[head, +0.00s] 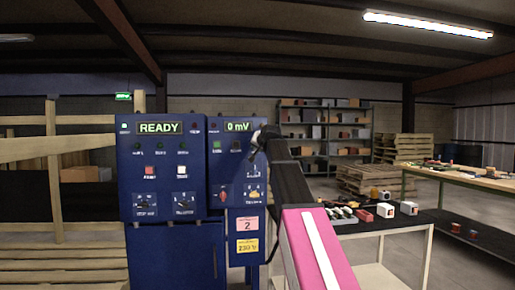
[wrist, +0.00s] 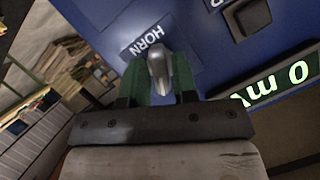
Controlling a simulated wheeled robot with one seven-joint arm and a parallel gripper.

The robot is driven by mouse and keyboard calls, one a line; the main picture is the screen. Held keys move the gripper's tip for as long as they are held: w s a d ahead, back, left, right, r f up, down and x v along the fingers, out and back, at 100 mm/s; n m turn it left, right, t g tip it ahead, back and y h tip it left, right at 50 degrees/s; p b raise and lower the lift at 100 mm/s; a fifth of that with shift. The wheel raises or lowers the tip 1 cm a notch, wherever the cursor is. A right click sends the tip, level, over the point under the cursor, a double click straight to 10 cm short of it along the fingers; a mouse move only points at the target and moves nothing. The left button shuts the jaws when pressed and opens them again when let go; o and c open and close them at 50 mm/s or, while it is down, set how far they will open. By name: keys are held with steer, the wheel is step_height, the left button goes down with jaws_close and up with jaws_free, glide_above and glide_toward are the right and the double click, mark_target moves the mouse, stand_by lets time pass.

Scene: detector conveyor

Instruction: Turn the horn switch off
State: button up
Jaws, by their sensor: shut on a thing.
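The horn switch (wrist: 158,70) is a silver toggle lever on the blue panel, next to a HORN label (wrist: 147,46) in the wrist view. My gripper (wrist: 160,82) has its green fingers on both sides of the lever and is shut on it. In the head view my gripper (head: 261,138) is at the upper right of the right-hand blue cabinet (head: 228,180), beside the 0 mV display (head: 238,127). There the arm and gripper hide the horn switch. Which way the lever is set is hard to tell.
A dark square button (wrist: 248,18) and the green display (wrist: 275,87) are close to my fingers. The left cabinet (head: 165,215) carries a READY display (head: 159,128), buttons and knobs. A table (head: 430,217) with several small parts stands at the right.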

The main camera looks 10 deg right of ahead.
steer(key=n+h, duration=0.1)
steer(key=n, duration=0.1)
steer(key=n+h, duration=0.2)
steer(key=shift+w+a, duration=0.15)
steer(key=shift+w, duration=0.05)
steer(key=n+h, duration=0.2)
steer(key=n, duration=0.1)
steer(key=shift+n, duration=0.3)
steer(key=shift+h, duration=0.3)
stand_by(0.3)
steer(key=o, duration=0.7)
steer(key=shift+w, duration=0.15)
steer(key=v, duration=1.1)
steer(key=shift+f, duration=0.1)
